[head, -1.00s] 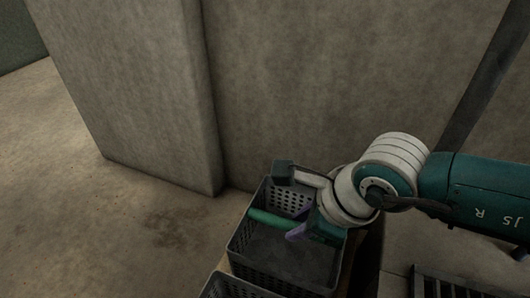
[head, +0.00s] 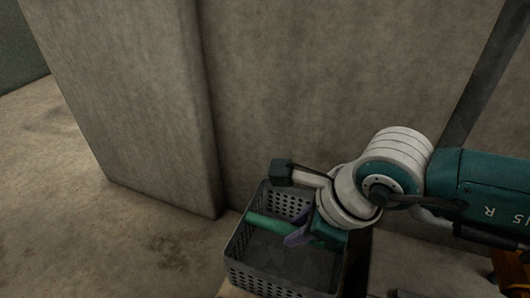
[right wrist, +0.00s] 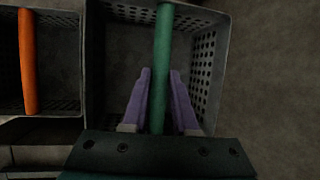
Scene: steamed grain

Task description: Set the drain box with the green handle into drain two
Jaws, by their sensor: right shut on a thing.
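The drain box is a grey perforated open basket (head: 262,277) low in the middle of the head view, beside the concrete wall. Its green handle (head: 267,226) is a bar across the top. My right gripper (head: 299,236) reaches in from the right and is shut on this handle. In the right wrist view, the purple fingers (right wrist: 160,75) lie on both sides of the green handle (right wrist: 162,40), over the basket (right wrist: 207,60). I cannot tell whether the box is lifted clear of what is under it. Drain two is not identifiable. My left gripper is not in view.
A second grey box with an orange handle (right wrist: 27,65) sits just left of the green-handled one in the wrist view. A concrete wall (head: 320,90) and a protruding pillar (head: 125,100) stand behind. Bare floor (head: 90,240) lies to the left.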

